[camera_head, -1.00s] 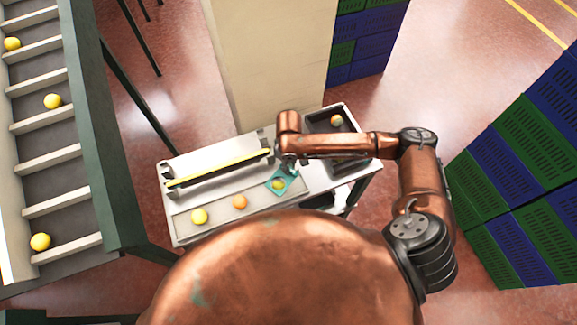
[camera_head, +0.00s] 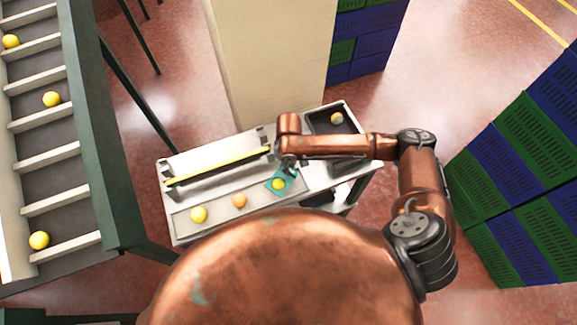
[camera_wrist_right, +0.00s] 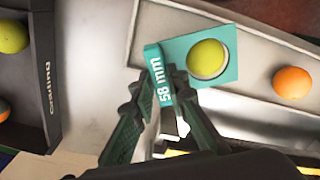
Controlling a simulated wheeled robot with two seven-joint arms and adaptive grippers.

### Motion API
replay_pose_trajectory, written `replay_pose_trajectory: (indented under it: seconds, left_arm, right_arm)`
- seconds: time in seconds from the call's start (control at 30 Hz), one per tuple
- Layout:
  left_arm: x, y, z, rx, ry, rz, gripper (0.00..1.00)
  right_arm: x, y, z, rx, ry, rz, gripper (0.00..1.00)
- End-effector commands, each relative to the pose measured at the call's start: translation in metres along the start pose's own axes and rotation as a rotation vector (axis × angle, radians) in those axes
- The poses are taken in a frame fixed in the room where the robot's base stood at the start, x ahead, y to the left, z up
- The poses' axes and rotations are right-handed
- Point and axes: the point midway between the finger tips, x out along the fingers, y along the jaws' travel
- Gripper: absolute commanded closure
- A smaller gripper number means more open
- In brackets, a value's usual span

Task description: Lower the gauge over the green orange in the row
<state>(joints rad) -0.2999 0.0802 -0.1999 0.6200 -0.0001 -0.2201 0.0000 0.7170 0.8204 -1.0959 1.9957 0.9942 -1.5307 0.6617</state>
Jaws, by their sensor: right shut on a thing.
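The gauge is a flat teal plate (camera_head: 270,186) with a round hole and an upright tab marked "58 mm" (camera_wrist_right: 161,76). My right gripper (camera_wrist_right: 163,112) is shut on this tab; in the head view the gripper (camera_head: 287,170) is partly hidden by its own arm. The green orange (camera_wrist_right: 207,58) shows through the hole, with a thin gap at its lower edge; it also shows in the head view (camera_head: 278,184). I cannot tell how far the plate is down around it. My left gripper is out of view.
An orange fruit (camera_head: 239,201) and a yellow fruit (camera_head: 199,214) lie farther left in the row on the white table (camera_head: 180,237). A yellow bar (camera_head: 215,168) runs behind the row. A conveyor (camera_head: 50,150) stands at left.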

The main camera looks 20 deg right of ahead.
Motion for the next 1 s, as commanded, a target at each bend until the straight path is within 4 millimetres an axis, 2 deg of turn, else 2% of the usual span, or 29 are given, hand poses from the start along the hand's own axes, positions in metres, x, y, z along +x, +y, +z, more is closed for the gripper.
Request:
replay_pose_trajectory:
  seconds: [1.0]
  left_arm:
    - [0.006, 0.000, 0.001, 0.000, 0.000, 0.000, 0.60]
  right_arm:
    - [0.020, 0.000, 0.000, -0.001, 0.000, 0.000, 1.00]
